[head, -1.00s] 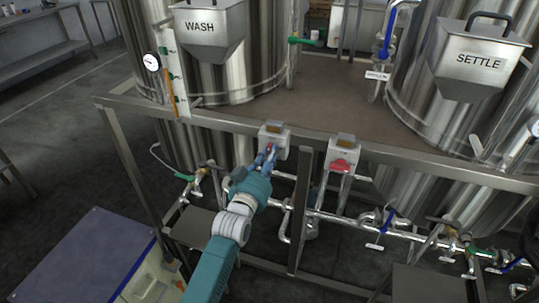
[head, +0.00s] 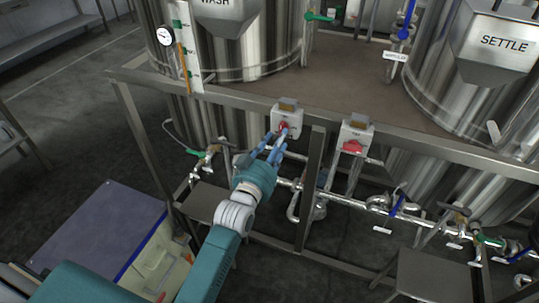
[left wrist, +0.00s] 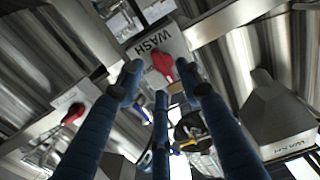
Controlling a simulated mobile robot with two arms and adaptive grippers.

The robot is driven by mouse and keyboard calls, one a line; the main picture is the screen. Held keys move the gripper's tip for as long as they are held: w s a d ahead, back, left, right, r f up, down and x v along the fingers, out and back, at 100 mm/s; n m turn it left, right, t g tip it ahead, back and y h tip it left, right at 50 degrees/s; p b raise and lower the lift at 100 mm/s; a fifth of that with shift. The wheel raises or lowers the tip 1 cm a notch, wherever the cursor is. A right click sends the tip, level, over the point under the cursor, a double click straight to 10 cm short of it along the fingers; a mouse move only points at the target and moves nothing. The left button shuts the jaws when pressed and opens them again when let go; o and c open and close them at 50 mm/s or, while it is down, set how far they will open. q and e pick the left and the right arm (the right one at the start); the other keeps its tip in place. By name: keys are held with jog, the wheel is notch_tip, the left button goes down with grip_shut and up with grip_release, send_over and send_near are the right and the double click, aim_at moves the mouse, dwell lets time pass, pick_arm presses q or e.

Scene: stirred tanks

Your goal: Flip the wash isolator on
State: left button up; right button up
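The wash isolator is a pale box (head: 287,119) with a red knob (head: 283,127), fixed on the front rail below the wash tank. In the left wrist view its WASH label (left wrist: 153,42) is upside down and its red knob (left wrist: 163,67) shows ahead of my fingers. My left gripper (head: 277,146) is at the front of this box. In the left wrist view its blue fingers (left wrist: 157,78) are spread, with the knob beyond and between the tips. I see no clear contact. The knob's exact angle is hard to tell. My right gripper is not in view.
A second isolator (head: 355,137) with a red knob is to the right on the same rail (head: 225,108). Pipes and valves with blue handles (head: 397,207) run below at the right. A blue-topped unit (head: 95,228) stands at lower left. The settle tank (head: 450,100) is at right.

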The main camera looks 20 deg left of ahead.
pick_arm(q)
jog(key=s, duration=0.8)
jog(key=shift+s+a, duration=0.15)
jog(key=s+d+f+g, duration=0.1)
jog(key=s+f+g, duration=0.25)
jog(key=f, duration=0.85)
jog(key=s+d+f+m+g, duration=0.15)
jog(key=s+f, duration=0.35)
jog(key=f, duration=0.8)
jog(key=s+f+g, duration=0.3)
jog(key=s+f, duration=0.1)
jog(key=f, duration=0.8)
jog(key=s+a+f+g, duration=0.2)
jog(key=s+f+g, duration=0.2)
jog(key=s+f, duration=0.95)
jog(key=s+a+f+g, duration=0.2)
jog(key=s+f, duration=0.2)
jog(key=s, duration=0.7)
jog(key=s+a+f+g, duration=0.2)
jog(key=s+f+g, duration=0.1)
jog(key=s, duration=0.8)
jog(key=shift+s+f+m+y, duration=0.3)
jog(key=shift+f+m, duration=0.05)
jog(key=shift+f, duration=0.3)
jog(key=shift+a, duration=0.1)
jog(key=shift+c, duration=0.6)
jog(key=shift+w, duration=0.1)
